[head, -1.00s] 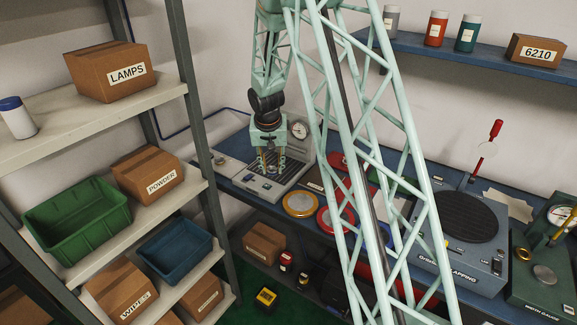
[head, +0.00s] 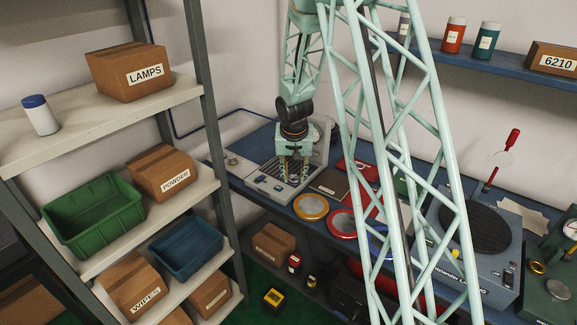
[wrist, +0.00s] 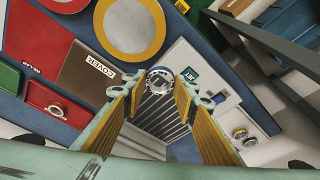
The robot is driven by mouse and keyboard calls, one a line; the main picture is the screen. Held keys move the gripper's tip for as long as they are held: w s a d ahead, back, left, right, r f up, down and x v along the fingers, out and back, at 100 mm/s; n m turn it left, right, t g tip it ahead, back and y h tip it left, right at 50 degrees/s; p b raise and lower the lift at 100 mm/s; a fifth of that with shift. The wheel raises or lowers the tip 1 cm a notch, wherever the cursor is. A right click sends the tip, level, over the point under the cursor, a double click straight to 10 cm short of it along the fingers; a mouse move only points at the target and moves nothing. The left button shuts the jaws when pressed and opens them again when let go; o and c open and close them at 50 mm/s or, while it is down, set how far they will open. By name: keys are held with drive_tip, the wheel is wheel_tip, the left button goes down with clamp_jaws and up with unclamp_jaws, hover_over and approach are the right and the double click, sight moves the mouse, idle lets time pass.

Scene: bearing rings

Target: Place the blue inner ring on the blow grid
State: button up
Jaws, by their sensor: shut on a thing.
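My gripper (head: 292,178) is low over the slatted blow grid (head: 301,183) of the grey station at the back left of the bench. In the wrist view, my gripper (wrist: 160,88) has its orange-lined fingers shut on a small, shiny ring with bluish marks, the blue inner ring (wrist: 160,73). The blow grid (wrist: 158,128) shows its parallel slats behind and below the ring. I cannot tell whether the ring touches the slats. In the head view the ring is too small and hidden by the fingers to make out clearly.
Yellow-rimmed (head: 311,207) and red-rimmed (head: 342,223) discs lie on the bench beside the station, with a brown cover box (wrist: 87,75) near. A lapping machine (head: 470,240) stands right. Shelves (head: 100,125) with boxes and bins stand left.

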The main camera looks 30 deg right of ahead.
hover_over(289, 168)
drive_tip(key=s, duration=0.1)
drive_tip(key=shift+a+f, duration=0.4)
drive_tip(key=shift+f, duration=0.3)
drive_tip(key=shift+w, duration=0.2)
drive_tip(key=shift+s+x, duration=0.2)
drive_tip(key=shift+x, duration=0.65)
drive_tip(key=shift+s+x, duration=0.2)
drive_tip(key=shift+x, duration=0.65)
drive_tip(key=shift+a+f+b, duration=0.1)
drive_tip(key=shift+f+b, duration=0.2)
drive_tip(key=o, duration=0.9)
drive_tip(key=shift+r, duration=0.15)
